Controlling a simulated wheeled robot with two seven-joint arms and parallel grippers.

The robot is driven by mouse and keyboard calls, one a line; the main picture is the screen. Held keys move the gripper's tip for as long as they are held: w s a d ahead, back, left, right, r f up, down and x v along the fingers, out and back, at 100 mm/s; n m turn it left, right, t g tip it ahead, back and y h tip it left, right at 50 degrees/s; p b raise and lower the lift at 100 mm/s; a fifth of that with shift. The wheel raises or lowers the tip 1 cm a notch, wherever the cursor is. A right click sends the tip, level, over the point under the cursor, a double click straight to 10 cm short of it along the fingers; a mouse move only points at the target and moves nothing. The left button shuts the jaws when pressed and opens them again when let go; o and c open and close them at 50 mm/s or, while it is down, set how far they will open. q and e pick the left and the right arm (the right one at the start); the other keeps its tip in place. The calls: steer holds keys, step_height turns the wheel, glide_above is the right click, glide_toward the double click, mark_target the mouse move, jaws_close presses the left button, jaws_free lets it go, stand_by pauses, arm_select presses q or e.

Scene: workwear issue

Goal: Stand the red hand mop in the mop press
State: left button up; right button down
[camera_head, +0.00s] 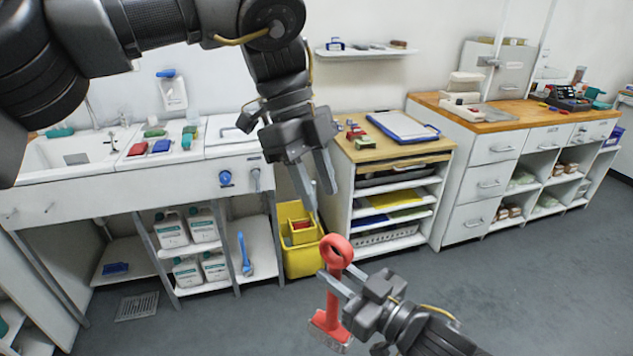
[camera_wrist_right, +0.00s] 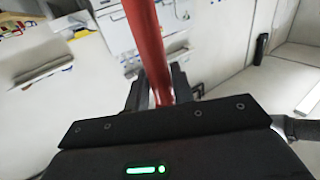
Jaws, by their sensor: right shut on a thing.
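The red hand mop (camera_head: 331,324) has a ring at the top of its handle and a broad head at the bottom; it hangs nearly upright, slightly tilted. My right gripper (camera_head: 336,284) is shut on its handle below the ring. In the right wrist view the red handle (camera_wrist_right: 147,45) runs up between the fingers. The yellow bucket with a red part inside, which looks like the mop press (camera_head: 302,262), stands on the floor beyond the mop and to its left. My left gripper (camera_head: 322,197) is open and empty, and partly covers the view above the press.
A sink counter (camera_head: 100,180) stands at left, with white jugs (camera_head: 187,230) and a blue brush (camera_head: 245,254) on its lower shelf. A wooden-topped shelf unit (camera_head: 345,205) stands right of the bucket. Grey floor (camera_head: 520,280) is clear at right.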

mark_target(341, 246)
arm_select(q)
steer(key=x, duration=1.2)
steer(key=shift+w+f, duration=0.1)
steer(key=shift+w, duration=0.05)
steer(key=shift+c, duration=0.3)
jaws_close()
arm_select(e)
steer(key=c, duration=1.1)
jaws_free()
steer(key=shift+f, duration=0.1)
